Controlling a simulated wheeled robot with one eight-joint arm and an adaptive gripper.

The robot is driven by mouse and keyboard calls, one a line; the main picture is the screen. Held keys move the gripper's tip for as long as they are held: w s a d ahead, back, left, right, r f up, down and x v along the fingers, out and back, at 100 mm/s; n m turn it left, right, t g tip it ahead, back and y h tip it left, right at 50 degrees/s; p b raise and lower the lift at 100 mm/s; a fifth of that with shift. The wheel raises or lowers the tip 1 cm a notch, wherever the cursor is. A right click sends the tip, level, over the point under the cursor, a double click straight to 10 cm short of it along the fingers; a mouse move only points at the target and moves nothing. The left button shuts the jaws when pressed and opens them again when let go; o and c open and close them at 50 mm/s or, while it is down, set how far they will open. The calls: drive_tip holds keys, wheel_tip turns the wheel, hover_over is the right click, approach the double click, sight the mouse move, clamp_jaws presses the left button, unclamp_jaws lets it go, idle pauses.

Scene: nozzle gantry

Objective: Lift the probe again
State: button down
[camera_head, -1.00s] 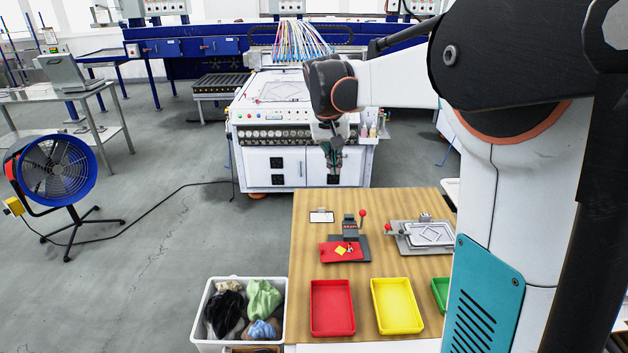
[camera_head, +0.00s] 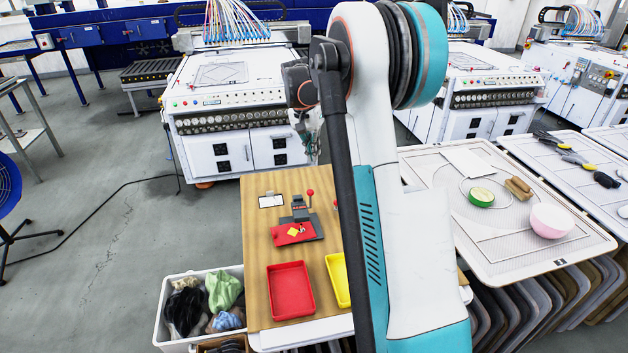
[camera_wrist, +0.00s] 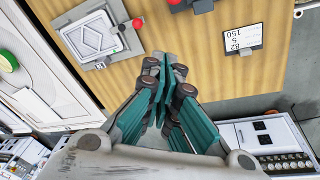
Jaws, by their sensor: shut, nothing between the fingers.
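A small dark gauge stand (camera_head: 299,213) with a red ball knob (camera_head: 310,193) stands on the wooden table. A red piece (camera_head: 292,234) with a yellow diamond lies at its foot. The probe itself is too small to tell apart. My gripper (camera_head: 311,150) is beyond the table's far edge in the head view, partly hidden by my arm. In the wrist view my gripper (camera_wrist: 165,68) is shut and empty above the table. The stand shows only as a cut-off dark part (camera_wrist: 200,5) at the top edge there, apart from my fingers.
A label card (camera_wrist: 244,37) lies on the table, and a framed plate (camera_wrist: 92,37) with a red knob (camera_wrist: 137,23) sits opposite. Red (camera_head: 290,290) and yellow (camera_head: 338,279) trays stand near the front.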

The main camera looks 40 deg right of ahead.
wheel_tip(320, 180, down, 9)
drive_tip(key=s+a+b, duration=0.1)
drive_tip(key=s+b, duration=0.1)
drive_tip(key=b, duration=0.1)
drive_tip(key=shift+a, duration=0.25)
drive_tip(key=shift+s, duration=0.15)
drive_tip(key=shift+s+a, duration=0.1)
idle(0.5)
drive_tip(key=shift+s+a+r+t, duration=0.1)
drive_tip(key=shift+s+t, duration=0.05)
drive_tip(key=shift+t, duration=0.25)
